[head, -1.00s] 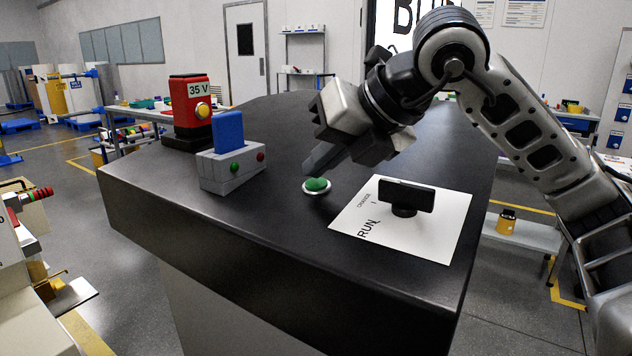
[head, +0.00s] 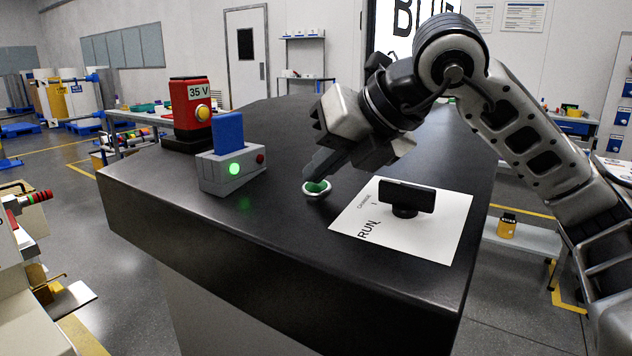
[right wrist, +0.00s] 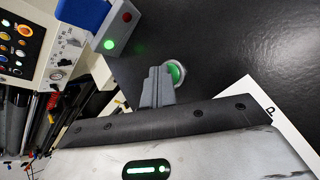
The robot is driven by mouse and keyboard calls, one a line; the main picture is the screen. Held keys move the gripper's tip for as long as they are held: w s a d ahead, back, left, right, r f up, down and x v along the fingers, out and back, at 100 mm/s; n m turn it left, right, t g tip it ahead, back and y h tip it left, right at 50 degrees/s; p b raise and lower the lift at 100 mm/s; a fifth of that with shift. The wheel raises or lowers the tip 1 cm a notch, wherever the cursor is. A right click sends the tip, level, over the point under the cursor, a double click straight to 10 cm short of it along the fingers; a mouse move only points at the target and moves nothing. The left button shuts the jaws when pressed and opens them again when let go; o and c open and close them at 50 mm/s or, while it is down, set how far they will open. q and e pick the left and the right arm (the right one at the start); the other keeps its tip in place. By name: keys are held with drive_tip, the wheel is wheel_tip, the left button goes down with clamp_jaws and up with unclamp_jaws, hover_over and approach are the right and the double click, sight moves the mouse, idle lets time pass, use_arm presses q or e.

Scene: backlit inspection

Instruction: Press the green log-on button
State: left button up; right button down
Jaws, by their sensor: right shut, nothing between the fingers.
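The green log-on button (head: 317,187) sits in a pale metal ring on the dark tabletop. My right gripper (head: 312,178) is shut and empty, with its fingertips over the button and appearing to touch it. In the right wrist view the shut fingers (right wrist: 158,84) lie against the green button (right wrist: 175,73) and hide part of it. A grey box with a blue card-shaped block (head: 228,132) in it stands to the left. Its green lamp (head: 234,169) is lit, and the red one (head: 260,158) beside it is dark. My left gripper is not in view.
A red unit marked 35 V (head: 191,103) with a yellow button stands behind the grey box. A black rotary handle (head: 406,195) stands on a white plate (head: 432,240) marked RUN, right of the button. The tabletop (head: 270,215) between them is clear.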

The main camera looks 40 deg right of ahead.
drive_tip(key=shift+a+r+p, duration=0.1)
drive_tip(key=shift+r+p, duration=0.55)
drive_tip(key=shift+r, duration=0.1)
drive_tip(key=shift+r, duration=0.1)
drive_tip(key=r+p, duration=0.4)
drive_tip(key=shift+s+a+r+p, duration=0.25)
drive_tip(key=shift+a+r+p, duration=0.05)
drive_tip(key=shift+a+r, duration=0.1)
drive_tip(key=shift+f, duration=0.1)
idle(0.3)
